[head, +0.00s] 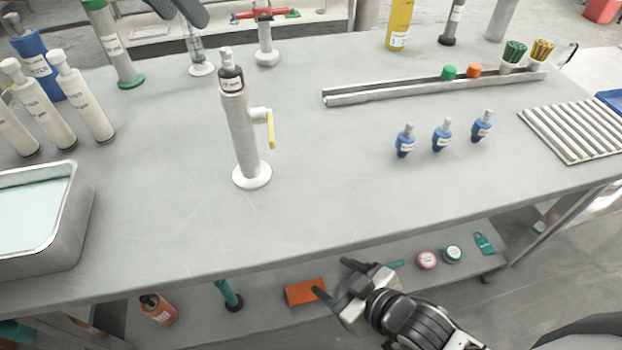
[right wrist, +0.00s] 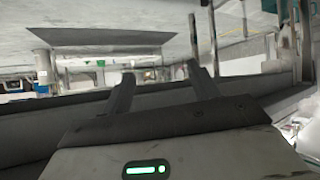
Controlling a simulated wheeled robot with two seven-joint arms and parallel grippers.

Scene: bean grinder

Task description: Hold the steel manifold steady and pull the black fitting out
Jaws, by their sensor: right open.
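The steel manifold (head: 244,135) stands upright on the grey bench in the head view, left of centre, on a round white base, with a yellow-handled side valve. The black fitting (head: 231,79) sits on its top end, with a grey tip above it. My right gripper (head: 335,279) is open and empty. It is in front of the bench's near edge, low and to the right of the manifold, well apart from it. In the right wrist view its two fingers (right wrist: 163,92) are spread with nothing between them. My left gripper is not in view.
A metal tray (head: 84,215) stands at the left, with white bottles (head: 84,97) behind it. Several small blue bottles (head: 442,135), a rail (head: 420,90) and a ribbed rack (head: 575,130) are at the right. The bench's middle is clear. A lower shelf holds an orange block (head: 304,292).

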